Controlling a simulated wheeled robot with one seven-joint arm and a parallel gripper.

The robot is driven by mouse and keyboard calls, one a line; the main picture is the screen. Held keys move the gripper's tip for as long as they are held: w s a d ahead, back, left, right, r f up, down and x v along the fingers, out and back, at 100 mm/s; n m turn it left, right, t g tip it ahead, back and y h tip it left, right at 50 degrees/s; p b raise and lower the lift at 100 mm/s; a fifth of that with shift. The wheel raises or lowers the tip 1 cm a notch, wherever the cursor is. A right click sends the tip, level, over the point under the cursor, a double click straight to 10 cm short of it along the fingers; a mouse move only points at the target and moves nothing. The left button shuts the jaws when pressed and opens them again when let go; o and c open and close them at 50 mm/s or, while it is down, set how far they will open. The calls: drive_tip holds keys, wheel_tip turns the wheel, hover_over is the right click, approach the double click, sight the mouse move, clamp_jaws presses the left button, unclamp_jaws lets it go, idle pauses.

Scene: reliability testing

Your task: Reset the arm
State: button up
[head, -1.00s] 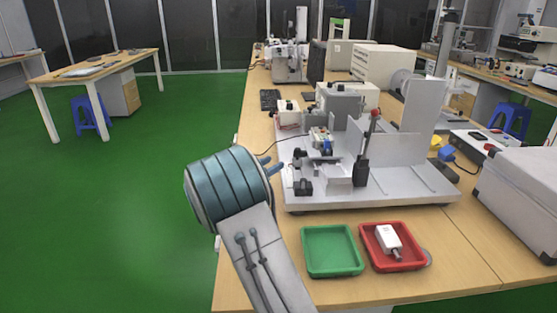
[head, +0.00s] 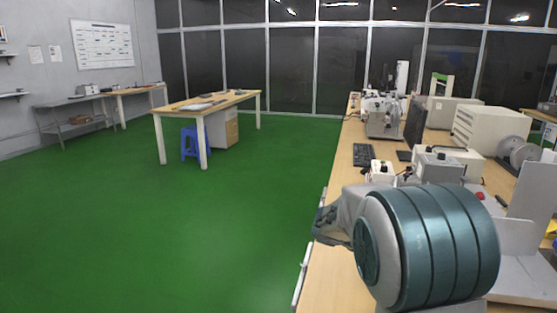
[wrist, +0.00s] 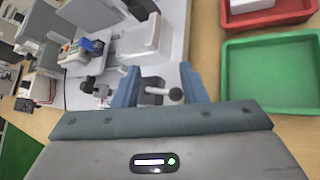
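My gripper (wrist: 159,70) shows in the wrist view with its two blue fingers spread apart. Nothing is held between them. Parts of the grey test rig (wrist: 145,40) show past the fingers, including a small lever with a round knob (wrist: 176,94); I cannot tell how near it is. In the head view my arm's large teal joint fills the lower right and hides part of the bench and rig. I cannot make out my fingers clearly in that view.
A green tray (wrist: 270,75) and a red tray (wrist: 280,18) holding a white item (wrist: 245,5) lie on the bench. Open green floor (head: 200,230) lies left, with a wooden table (head: 205,103) and blue stool (head: 190,143).

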drive_tip(key=s+a+r+m+y+p, duration=0.3)
drive_tip(key=s+a+m, duration=0.1)
drive_tip(key=s, duration=0.4)
drive_tip(key=s+a+r+m+y+p, duration=0.3)
drive_tip(key=s+a+m+y, duration=0.1)
drive_tip(key=s, duration=0.4)
drive_tip(key=s+a+r+m+y+p, duration=0.3)
drive_tip(key=s+a+m+y+p, duration=0.1)
drive_tip(key=s, duration=0.4)
drive_tip(key=shift+s+a+m, duration=0.2)
drive_tip(key=shift+a+m, duration=0.55)
drive_tip(key=shift+m, duration=0.45)
drive_tip(key=shift+d, duration=0.1)
